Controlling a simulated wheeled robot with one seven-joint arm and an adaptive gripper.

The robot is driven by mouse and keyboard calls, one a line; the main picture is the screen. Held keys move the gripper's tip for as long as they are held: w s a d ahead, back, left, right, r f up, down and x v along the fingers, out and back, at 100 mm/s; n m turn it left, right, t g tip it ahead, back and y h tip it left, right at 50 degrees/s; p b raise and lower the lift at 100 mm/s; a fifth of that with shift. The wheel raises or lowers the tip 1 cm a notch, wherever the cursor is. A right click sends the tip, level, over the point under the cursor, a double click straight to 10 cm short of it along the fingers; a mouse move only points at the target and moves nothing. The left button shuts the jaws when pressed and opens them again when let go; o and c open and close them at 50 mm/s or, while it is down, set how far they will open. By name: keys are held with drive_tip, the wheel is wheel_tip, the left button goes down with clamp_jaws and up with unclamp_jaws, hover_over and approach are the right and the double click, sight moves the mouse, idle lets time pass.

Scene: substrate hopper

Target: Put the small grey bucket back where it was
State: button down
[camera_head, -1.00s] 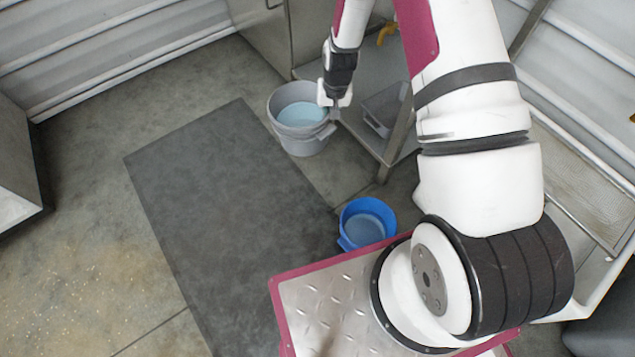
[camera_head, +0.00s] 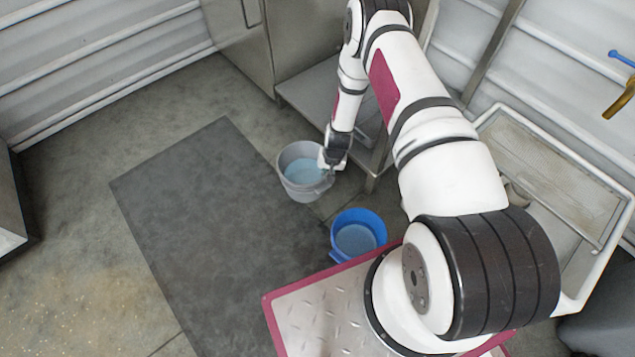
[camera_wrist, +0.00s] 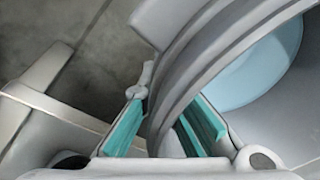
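The small grey bucket (camera_head: 296,190) is upright beside the right edge of the dark mat, with something pale blue inside. My gripper (camera_head: 331,164) is at the bucket's right rim. In the wrist view, the bucket's curved grey rim (camera_wrist: 215,62) passes between the teal finger pads of my gripper (camera_wrist: 165,130), which is shut on it. The pale blue inside shows at the upper right there. I cannot tell whether the bucket's base touches the floor.
A blue bucket (camera_head: 358,236) stands just nearer than the grey one, close to my base. The dark mat (camera_head: 205,215) lies to the left, clear. A metal cabinet with a low shelf (camera_head: 318,98) is behind, its leg close to my gripper. A framed tray (camera_head: 550,185) is at right.

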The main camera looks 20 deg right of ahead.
drive_tip(key=shift+w+f+b, duration=0.1)
drive_tip(key=shift+f+b, duration=1.9)
drive_tip(key=shift+f, duration=2.35)
drive_tip(key=shift+f, duration=0.1)
drive_tip(key=c, duration=1.8)
unclamp_jaws()
wheel_tip(320, 180, up, 12)
drive_tip(key=s+p, duration=0.2)
drive_tip(key=p, duration=0.3)
drive_tip(key=shift+d, duration=0.25)
